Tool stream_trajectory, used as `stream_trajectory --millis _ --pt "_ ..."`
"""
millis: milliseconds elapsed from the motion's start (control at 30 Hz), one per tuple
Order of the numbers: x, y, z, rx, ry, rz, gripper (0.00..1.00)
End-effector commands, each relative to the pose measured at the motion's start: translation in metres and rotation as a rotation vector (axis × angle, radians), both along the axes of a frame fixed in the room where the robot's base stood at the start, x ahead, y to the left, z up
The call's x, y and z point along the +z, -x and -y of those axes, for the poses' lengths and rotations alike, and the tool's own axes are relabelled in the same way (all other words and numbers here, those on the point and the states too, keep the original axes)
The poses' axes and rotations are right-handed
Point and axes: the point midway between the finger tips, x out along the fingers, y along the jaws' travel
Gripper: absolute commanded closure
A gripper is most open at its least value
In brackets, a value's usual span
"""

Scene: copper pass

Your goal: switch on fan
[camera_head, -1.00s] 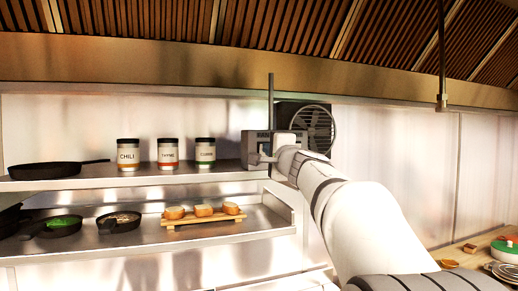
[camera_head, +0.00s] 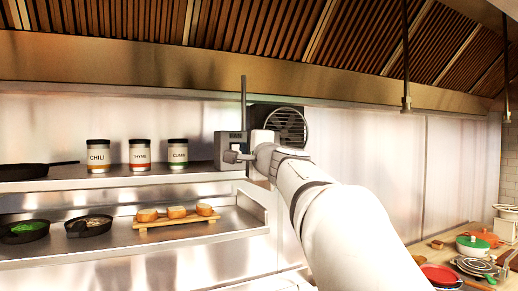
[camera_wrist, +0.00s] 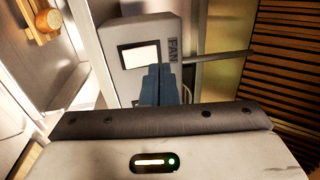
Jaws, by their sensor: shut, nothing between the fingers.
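The fan (camera_head: 291,126) is a dark round grille on the back wall, behind and right of a grey box. The grey box (camera_wrist: 190,18) is marked FAN and has a bright white rectangular plate (camera_wrist: 139,57) on its face; I cannot tell which way the plate is tipped. The box also shows in the head view (camera_head: 224,138) at the right end of the upper shelf. My gripper (camera_wrist: 158,72) is shut and empty, its blue fingers in front of the lower right of the plate. It hides part of the box, and I cannot tell whether it touches.
The upper shelf (camera_head: 105,180) holds a black pan (camera_head: 25,171) and jars marked CHILI (camera_head: 98,157), THYME (camera_head: 139,156) and a third label (camera_head: 178,154). Below are small pans (camera_head: 88,226) and bread on a wooden board (camera_head: 180,222). A counter with pots (camera_head: 472,246) stands right.

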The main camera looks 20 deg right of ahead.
Motion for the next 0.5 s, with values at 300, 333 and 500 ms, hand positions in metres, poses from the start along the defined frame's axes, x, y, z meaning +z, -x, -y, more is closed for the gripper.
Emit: stream_trajectory --millis 300,333,500 --pt "0.009 0.071 0.001 -0.004 0.002 0.004 1.00" --pt "0.010 0.076 0.001 -0.004 0.002 0.004 1.00" --pt "0.013 0.091 0.001 -0.002 0.002 0.002 1.00"
